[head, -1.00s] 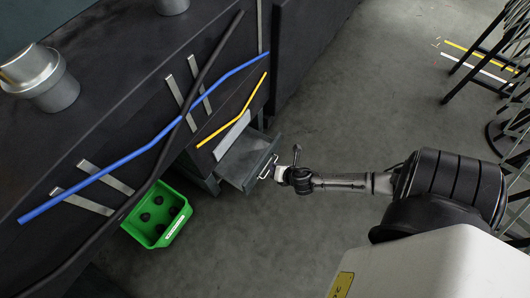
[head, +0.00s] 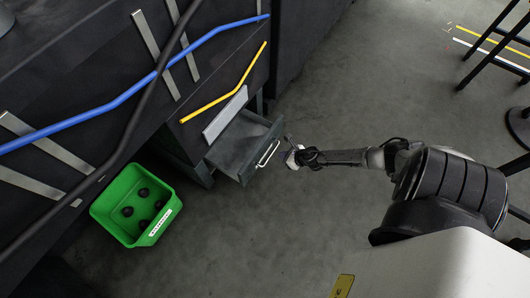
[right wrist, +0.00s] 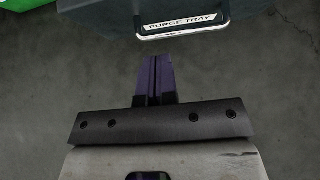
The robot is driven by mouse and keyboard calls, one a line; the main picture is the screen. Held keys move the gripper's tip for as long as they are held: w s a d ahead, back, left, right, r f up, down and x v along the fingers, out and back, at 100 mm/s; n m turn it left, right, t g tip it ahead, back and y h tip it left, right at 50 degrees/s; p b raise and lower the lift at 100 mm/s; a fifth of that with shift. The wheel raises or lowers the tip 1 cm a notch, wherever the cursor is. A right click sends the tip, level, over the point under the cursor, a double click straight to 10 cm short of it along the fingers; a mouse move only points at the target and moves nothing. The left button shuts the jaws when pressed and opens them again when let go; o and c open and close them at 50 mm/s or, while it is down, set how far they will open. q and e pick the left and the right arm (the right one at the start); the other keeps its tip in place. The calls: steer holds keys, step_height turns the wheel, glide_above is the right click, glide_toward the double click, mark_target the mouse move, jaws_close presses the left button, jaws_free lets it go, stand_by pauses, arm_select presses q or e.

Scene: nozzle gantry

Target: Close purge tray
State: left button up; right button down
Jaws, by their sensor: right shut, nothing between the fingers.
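The purge tray (head: 238,146) is a grey drawer pulled out from the dark machine, with its inside visible and seemingly empty. A pale bar handle (head: 267,153) is on its front. In the right wrist view the tray's front (right wrist: 105,18) is at the top, with the handle and a "PURGE TRAY" label (right wrist: 183,24). My right gripper (head: 289,156) is just right of the handle, apart from it. In the right wrist view its dark purple fingers (right wrist: 154,62) are together and empty, pointing at the tray's front below the label. My left gripper is not in view.
A green bin (head: 125,212) with several dark round things stands on the floor left of the tray. A blue rod (head: 110,105), a yellow rod (head: 232,88) and a black pole cross the machine's face. The grey floor around the tray's front is clear.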

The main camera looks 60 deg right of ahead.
mark_target(260, 151)
steer(key=b+x, duration=0.1)
steer(key=x, duration=0.2)
steer(key=b+x, duration=0.1)
steer(key=x, duration=0.2)
steer(key=b+x, duration=0.2)
steer(key=x, duration=0.1)
steer(key=shift+w+a+r, duration=0.1)
steer(key=shift+w+r, duration=0.25)
steer(key=shift+r, duration=0.05)
steer(key=shift+w+b, duration=0.3)
steer(key=shift+w, duration=0.85)
